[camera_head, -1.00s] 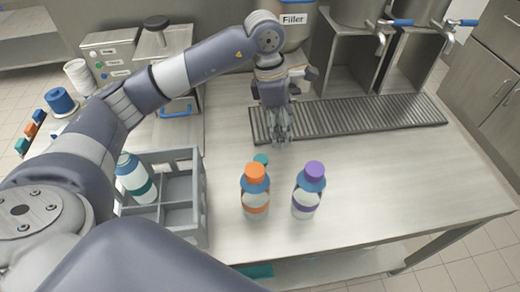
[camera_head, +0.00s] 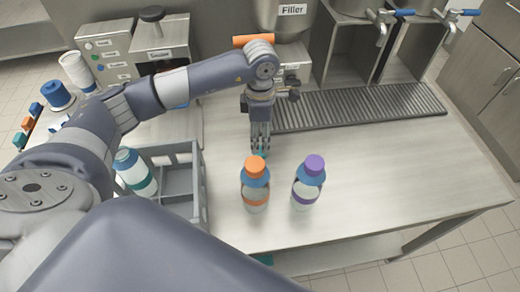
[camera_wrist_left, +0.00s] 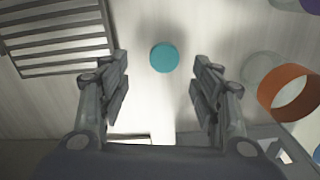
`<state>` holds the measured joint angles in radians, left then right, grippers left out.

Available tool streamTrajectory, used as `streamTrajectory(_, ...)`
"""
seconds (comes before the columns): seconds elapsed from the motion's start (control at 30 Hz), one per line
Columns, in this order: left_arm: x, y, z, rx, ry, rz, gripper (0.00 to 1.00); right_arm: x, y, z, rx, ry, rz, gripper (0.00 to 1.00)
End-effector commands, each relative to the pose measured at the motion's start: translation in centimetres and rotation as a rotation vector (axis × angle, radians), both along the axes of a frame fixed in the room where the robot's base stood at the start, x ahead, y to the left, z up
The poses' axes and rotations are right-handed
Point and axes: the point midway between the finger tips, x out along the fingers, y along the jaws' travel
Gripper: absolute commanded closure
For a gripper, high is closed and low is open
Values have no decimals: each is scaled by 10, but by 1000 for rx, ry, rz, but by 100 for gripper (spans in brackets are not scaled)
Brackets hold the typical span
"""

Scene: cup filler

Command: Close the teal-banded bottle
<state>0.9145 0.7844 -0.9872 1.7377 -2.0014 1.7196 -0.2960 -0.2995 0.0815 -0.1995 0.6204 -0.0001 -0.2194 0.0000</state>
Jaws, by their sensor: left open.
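The teal-banded bottle (camera_head: 138,173) is white with a blue top and stands in the left part of a grey crate (camera_head: 183,222). I see no teal cap on it. A teal cap (camera_wrist_left: 164,57) lies on the table behind the orange-capped bottle; in the head view it (camera_head: 262,153) is partly hidden by my fingers. My left gripper (camera_head: 260,147) points down over the cap, open and empty. In the wrist view the cap lies ahead of and between its spread fingers. My right gripper is out of view.
An orange-capped bottle (camera_head: 256,188) stands close in front of my left gripper, with a purple-capped bottle (camera_head: 308,185) to its right. A grooved drain tray (camera_head: 360,107) lies behind, before the filler machine (camera_head: 292,68). The table's right side is clear.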

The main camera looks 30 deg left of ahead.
Motion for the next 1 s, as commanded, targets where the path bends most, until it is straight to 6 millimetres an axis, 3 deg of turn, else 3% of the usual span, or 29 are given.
streamTrajectory(0.43,-2,-1,-8,-1,2,0,42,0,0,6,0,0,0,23)
streamTrajectory(0.73,-6,-1,-49,0,2,1,42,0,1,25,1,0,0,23)
streamTrajectory(1.0,-6,-1,-57,-1,0,-1,42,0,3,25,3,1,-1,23)
